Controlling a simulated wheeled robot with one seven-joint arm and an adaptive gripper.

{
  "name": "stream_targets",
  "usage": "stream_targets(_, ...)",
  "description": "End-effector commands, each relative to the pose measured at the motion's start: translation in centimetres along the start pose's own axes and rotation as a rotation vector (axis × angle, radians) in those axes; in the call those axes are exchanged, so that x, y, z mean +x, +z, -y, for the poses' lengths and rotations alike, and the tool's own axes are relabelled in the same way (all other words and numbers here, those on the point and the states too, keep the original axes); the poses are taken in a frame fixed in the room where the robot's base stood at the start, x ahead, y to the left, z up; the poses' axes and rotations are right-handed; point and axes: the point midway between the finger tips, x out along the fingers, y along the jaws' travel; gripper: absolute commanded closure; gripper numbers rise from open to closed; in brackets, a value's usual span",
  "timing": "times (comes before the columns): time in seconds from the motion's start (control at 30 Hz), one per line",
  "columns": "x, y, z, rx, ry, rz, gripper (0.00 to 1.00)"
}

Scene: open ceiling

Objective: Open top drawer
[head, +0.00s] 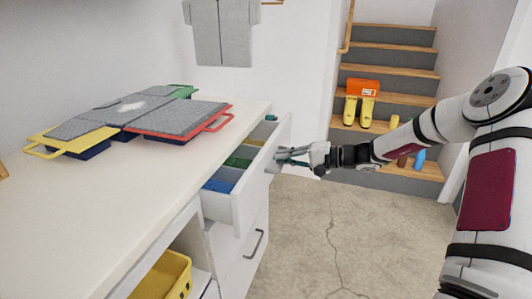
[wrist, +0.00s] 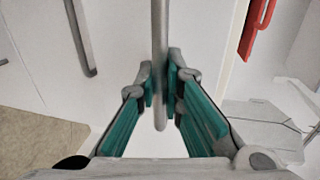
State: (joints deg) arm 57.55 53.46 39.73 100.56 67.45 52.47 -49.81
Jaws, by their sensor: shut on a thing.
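The top drawer (head: 243,201) stands pulled well out from the white cabinet. Blue, green and yellow-orange contents show inside it in the head view. My gripper (head: 279,159) is at the outer side of the drawer front. In the wrist view my gripper (wrist: 160,92) has its teal-padded fingers closed around a grey bar, the top drawer handle (wrist: 160,40). The handle is mostly hidden behind the fingers in the head view.
A lower drawer with a grey handle (head: 255,244) is shut below. Bins with grey lids (head: 180,116) lie on the white countertop (head: 90,210). A yellow basket (head: 165,277) stands in an open shelf. The stairs (head: 388,75) hold yellow boots (head: 359,110). The floor (head: 325,230) right of the cabinet is clear.

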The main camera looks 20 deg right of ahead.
Motion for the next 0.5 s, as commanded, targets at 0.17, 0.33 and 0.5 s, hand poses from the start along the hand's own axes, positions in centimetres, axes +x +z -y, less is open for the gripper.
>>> stream_targets(0.17, -5.3, -0.1, -1.0, 0.003, 0.002, -0.005, 1.00)
stream_targets(0.33, -9.9, 0.0, -2.0, 0.003, 0.003, -0.005, 1.00)
stream_targets(0.5, -14.3, 0.0, -2.9, 0.002, 0.003, -0.005, 1.00)
